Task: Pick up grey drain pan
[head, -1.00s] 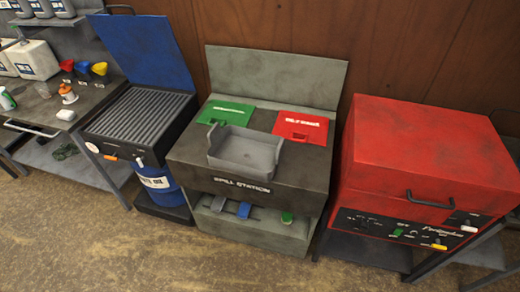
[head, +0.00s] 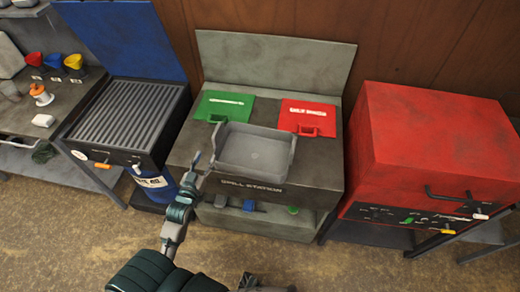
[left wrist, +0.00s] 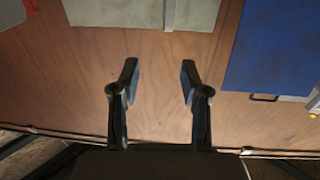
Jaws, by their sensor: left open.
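The grey drain pan (head: 254,151) sits on top of the spill station (head: 320,171), in front of the green lid (head: 223,106) and the red lid (head: 306,117). It is an open tray with raised side walls. My left gripper (head: 204,166) is near the pan's left side, at the station's front left; I cannot tell the exact gap. In the left wrist view my left gripper (left wrist: 157,80) has its two fingers apart with nothing between them, facing a wooden wall. The pan is not in the left wrist view. A dark part of mine shows at the head view's bottom edge; the right gripper cannot be made out.
A red cabinet (head: 435,150) with a front handle stands to the right. Colored funnels (head: 54,61) sit on the left bench. Open floor lies in front.

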